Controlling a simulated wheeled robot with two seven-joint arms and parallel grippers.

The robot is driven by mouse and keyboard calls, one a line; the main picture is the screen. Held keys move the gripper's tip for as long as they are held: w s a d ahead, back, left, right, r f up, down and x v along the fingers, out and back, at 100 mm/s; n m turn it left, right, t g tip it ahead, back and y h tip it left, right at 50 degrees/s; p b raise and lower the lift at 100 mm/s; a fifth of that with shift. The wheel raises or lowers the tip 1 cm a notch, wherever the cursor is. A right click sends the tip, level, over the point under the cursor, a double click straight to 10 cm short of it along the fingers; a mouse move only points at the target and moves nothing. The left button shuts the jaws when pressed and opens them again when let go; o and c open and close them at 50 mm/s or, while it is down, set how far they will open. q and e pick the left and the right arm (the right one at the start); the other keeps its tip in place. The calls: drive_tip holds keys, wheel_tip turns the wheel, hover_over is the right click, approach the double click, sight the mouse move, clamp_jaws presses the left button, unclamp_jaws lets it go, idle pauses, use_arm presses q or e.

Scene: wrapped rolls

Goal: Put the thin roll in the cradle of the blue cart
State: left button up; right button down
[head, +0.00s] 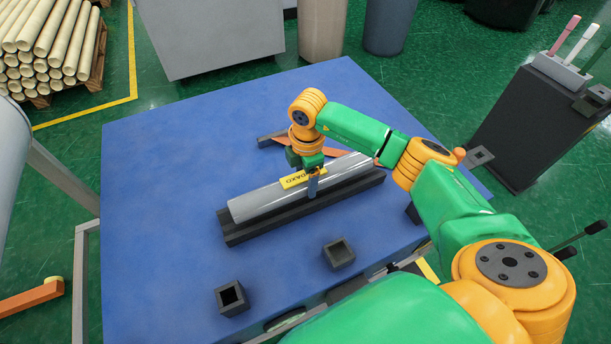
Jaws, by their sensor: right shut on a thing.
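The thin roll (262,201) is grey with a yellow label and lies lengthwise along the black cradle (290,219) on top of the blue cart (160,190). My right gripper (313,184) is above the roll's middle and shut on it, with one finger showing on the near side. The roll is parallel to the cradle's near rail. I cannot tell whether it rests fully on the cradle or sits just above it. The far rail is hidden behind the roll. My left gripper is not in view.
Two black square sockets (339,253) stand on the cart's near side. An orange and black part (272,140) lies behind the roll. A dark cabinet (525,130) stands at right, a grey box (210,35) behind. The cart's left side is clear.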

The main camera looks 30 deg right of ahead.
sight(306, 177)
drive_tip(key=shift+f+b, duration=0.75)
drive_tip(key=shift+f, duration=0.4)
unclamp_jaws()
drive_tip(key=r, duration=0.7)
drive_tip(key=shift+s+r, duration=0.1)
drive_tip(key=shift+s, duration=0.1)
